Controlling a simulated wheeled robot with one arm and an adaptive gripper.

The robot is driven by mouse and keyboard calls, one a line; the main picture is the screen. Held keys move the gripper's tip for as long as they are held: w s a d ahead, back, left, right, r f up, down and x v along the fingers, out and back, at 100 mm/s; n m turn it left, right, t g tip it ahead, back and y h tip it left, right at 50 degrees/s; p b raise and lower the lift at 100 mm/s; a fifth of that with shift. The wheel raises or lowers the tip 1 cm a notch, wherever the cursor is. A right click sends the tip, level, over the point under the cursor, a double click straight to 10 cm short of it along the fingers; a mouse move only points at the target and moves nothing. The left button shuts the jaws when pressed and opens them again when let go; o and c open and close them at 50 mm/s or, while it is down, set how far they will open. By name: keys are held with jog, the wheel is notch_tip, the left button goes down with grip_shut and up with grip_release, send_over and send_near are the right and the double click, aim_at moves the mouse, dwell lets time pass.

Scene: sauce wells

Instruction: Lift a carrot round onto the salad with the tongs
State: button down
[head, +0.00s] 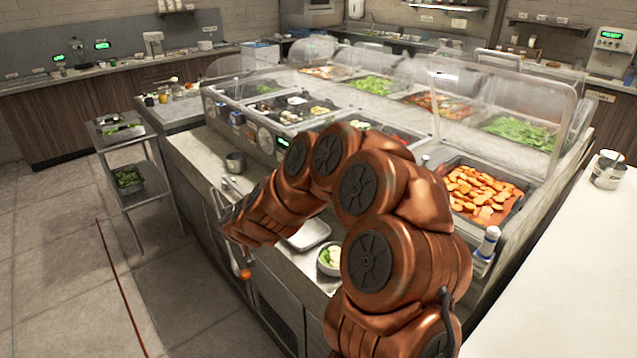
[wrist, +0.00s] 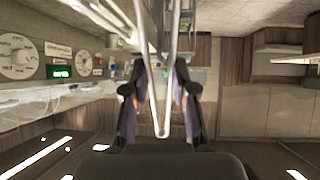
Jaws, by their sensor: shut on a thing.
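My gripper (wrist: 161,72) is shut on the metal tongs (wrist: 162,122), seen between its dark fingers in the wrist view. The tongs' closed end is near the palm and their two arms run out past the top of that view. In the head view, my arm hides most of the gripper. A small orange piece, which looks like a carrot round (head: 244,275), shows low beside the counter front, at the lower end of a thin metal strip. The salad bowl (head: 329,262) holds greens on the counter, partly behind my arm. Many carrot rounds (head: 480,192) fill a pan at the right.
The steel counter (head: 200,160) carries a small metal pot (head: 235,162) and a shallow metal tray (head: 309,234). Clear sneeze guards (head: 500,105) cover the wells behind. A wire cart (head: 130,165) stands at the left, with open floor in front of it.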

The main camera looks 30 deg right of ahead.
jog(key=w+d+r+n+y+b, duration=0.35)
jog(key=d+r+b, duration=0.25)
jog(key=d+r, duration=0.25)
jog(key=s+d+r+n+g+y+b, duration=0.2)
jog(key=s+d+n+y+b, duration=0.1)
jog(key=s+d, duration=0.9)
jog(key=shift+s+d+n+b, duration=0.35)
jog(key=shift+d+n+b, duration=0.1)
jog(key=shift+d+b, duration=0.7)
jog(key=shift+a+f, duration=0.1)
notch_tip(320, 180, down, 9)
